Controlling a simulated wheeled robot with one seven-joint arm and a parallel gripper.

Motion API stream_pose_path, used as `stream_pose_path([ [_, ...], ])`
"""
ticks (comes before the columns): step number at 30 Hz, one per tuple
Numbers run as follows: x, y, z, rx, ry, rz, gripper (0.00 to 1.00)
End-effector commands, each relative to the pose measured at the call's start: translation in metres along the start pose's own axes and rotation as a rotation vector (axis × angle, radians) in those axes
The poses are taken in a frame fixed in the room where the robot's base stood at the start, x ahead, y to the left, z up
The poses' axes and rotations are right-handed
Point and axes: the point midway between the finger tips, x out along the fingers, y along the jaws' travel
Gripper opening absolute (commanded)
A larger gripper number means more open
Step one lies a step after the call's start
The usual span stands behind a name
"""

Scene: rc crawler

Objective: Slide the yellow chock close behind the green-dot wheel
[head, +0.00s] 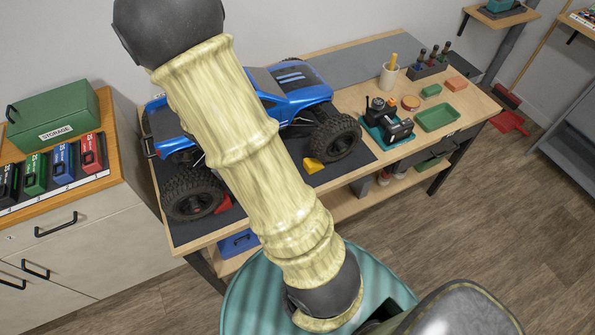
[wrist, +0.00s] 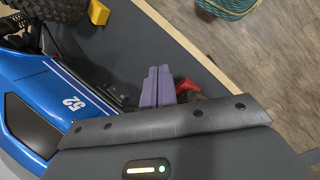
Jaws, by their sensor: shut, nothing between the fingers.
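The yellow chock (head: 313,166) lies on the dark mat beside the lower left of the truck's right-hand near wheel (head: 336,138). It also shows at the top of the wrist view (wrist: 98,12), next to a wheel (wrist: 60,8); I cannot tell whether they touch. No green dot is visible on any wheel. My gripper (wrist: 159,72), with purple fingers, is shut and empty, beside the blue truck (wrist: 35,100) and apart from the yellow chock. The arm hides it in the head view.
A red chock (head: 223,204) sits by the left near wheel (head: 193,194); in the wrist view a red piece (wrist: 186,87) shows just beyond the fingers. The mat (wrist: 125,45) is bare between the fingers and the yellow chock.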

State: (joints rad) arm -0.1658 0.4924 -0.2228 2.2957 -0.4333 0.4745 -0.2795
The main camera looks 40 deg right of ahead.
Motion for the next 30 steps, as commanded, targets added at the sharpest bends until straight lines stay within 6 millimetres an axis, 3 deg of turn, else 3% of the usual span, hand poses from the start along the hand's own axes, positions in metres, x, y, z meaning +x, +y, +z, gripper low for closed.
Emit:
stream_pose_path([
  [1,0.023,0.005,-0.004,-0.074,-0.054,0.018,0.0],
  [6,0.076,0.032,-0.011,-0.341,-0.23,0.089,0.0],
  [12,0.118,0.059,-0.016,-0.595,-0.41,0.152,0.0],
  [30,0.13,0.07,-0.014,-0.666,-0.462,0.168,0.0],
])
